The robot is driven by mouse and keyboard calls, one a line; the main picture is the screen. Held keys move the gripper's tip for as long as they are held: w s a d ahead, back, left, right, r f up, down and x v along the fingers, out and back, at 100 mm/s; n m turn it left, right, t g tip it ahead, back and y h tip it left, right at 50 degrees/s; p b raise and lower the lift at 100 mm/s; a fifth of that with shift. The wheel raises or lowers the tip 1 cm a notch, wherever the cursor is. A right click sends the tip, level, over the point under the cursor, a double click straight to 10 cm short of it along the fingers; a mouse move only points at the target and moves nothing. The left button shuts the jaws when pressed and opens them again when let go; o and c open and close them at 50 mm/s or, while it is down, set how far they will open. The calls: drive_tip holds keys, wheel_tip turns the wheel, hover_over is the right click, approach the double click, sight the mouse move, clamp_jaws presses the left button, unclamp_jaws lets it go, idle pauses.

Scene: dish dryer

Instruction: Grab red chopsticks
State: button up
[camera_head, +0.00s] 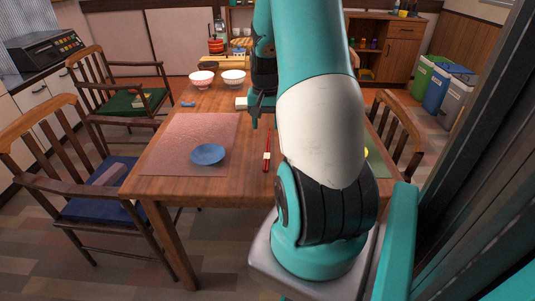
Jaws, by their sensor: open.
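The red chopsticks (268,143) lie on the wooden table, to the right of the pink mat and just left of my arm. They point away from me and have a pale band (267,155) partway along them. My gripper (254,122) hangs above the table near the far end of the chopsticks, with its fingers pointing down. It is open, and I see nothing between its fingers. My arm hides part of the table to the right of the chopsticks.
A blue dish (207,154) sits on the pink mat (165,160). Two bowls, one red-patterned (201,80) and one white (234,78), stand farther back. Wooden chairs (65,180) flank the table (150,187). Bare table lies between mat and chopsticks.

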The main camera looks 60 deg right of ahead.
sight(267, 150)
wheel_tip(267, 150, down, 4)
drive_tip(key=shift+r, duration=0.1)
drive_tip(key=shift+s+d+f+b, duration=0.1)
drive_tip(key=shift+f+b, duration=0.2)
drive_tip(key=shift+f, duration=1.05)
drive_tip(key=shift+s+d+f+b, duration=0.1)
drive_tip(key=shift+f+b, duration=0.2)
drive_tip(key=shift+f, duration=1)
clamp_jaws()
